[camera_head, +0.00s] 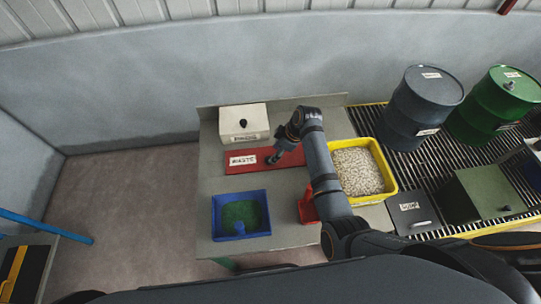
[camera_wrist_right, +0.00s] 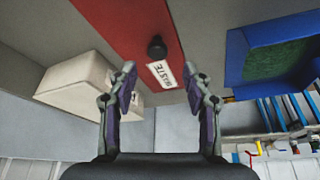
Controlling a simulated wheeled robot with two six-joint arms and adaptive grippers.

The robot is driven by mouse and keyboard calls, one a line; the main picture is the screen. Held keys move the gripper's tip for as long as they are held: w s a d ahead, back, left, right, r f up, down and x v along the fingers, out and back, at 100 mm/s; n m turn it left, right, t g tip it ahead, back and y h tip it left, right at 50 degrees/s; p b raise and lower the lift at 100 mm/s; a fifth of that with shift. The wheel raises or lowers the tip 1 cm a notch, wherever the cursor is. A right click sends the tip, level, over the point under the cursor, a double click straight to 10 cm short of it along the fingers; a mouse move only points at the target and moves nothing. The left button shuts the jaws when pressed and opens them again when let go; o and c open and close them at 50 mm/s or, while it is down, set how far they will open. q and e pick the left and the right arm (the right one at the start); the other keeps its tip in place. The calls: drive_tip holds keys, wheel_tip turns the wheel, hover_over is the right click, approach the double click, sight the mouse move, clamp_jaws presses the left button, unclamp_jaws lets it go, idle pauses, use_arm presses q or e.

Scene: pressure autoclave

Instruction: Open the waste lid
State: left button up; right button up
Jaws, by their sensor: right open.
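The red waste lid (camera_head: 217,166) lies flat in the grey bench, with a white label reading WASTE on it. In the right wrist view the lid (camera_wrist_right: 120,25) fills the upper middle, with a round black knob (camera_wrist_right: 156,48) beside the label (camera_wrist_right: 161,73). My right gripper (camera_head: 273,158) hangs over the right part of the lid in the head view and hides the knob there. In the wrist view its fingers (camera_wrist_right: 158,75) are spread apart with nothing between them, and the knob lies ahead of the gap. My left gripper is not in view.
A cream box (camera_head: 243,108) with a dark knob stands behind the lid. A blue tray (camera_head: 216,217) of green material is in front. A yellow tray (camera_head: 391,177) of pale pellets is to the right. Two drums (camera_head: 420,103) (camera_head: 497,107) stand on the grating.

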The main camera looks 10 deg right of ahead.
drive_tip(key=x, duration=0.3)
drive_tip(key=shift+w+f, duration=0.3)
drive_tip(key=shift+f, duration=0.05)
drive_tip(key=shift+x, duration=0.95)
drive_tip(key=shift+c, duration=0.4)
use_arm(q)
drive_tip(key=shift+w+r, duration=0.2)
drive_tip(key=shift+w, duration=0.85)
use_arm(e)
clamp_jaws()
